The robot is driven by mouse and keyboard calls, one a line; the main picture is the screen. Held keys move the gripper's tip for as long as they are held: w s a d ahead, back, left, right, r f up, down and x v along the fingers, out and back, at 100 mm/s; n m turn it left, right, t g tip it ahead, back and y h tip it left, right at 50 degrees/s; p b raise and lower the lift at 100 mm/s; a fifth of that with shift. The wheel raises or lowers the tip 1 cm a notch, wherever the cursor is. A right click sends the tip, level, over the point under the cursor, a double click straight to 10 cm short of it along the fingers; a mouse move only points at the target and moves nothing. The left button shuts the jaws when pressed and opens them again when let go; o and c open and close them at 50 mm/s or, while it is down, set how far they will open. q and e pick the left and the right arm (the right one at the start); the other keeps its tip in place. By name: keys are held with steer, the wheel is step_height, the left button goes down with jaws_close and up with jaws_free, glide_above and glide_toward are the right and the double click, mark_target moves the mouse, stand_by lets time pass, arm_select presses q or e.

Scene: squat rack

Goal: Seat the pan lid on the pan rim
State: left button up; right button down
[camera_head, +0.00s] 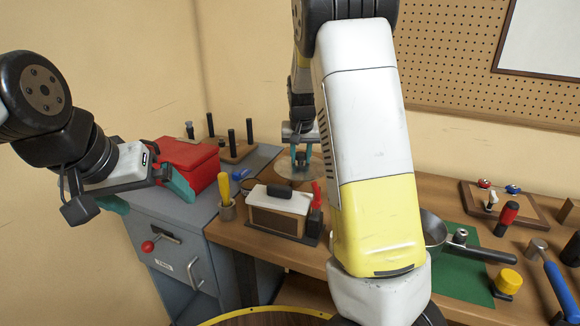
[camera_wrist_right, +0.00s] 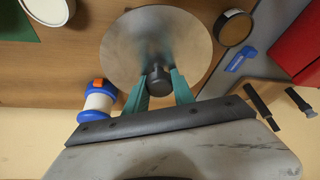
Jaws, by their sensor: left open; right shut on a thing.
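The pan lid (camera_head: 283,171) is a round grey metal disc with a dark knob (camera_wrist_right: 157,82). My right gripper (camera_head: 301,160) is shut on the knob, its teal fingers on either side in the right wrist view (camera_wrist_right: 160,88). The lid is over the far part of the wooden bench; I cannot tell whether it touches the top. The pan (camera_head: 433,228) is on the green mat at the right, its dark handle pointing right. My right arm hides its left part. My left gripper (camera_head: 148,194) is open and empty, near the red box.
The red box (camera_head: 188,166) is on a grey cabinet (camera_head: 165,225) at the left. A blue-handled hammer (camera_head: 560,290) and yellow knob (camera_head: 508,281) are at right.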

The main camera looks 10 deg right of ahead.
steer(key=shift+r, duration=1.25)
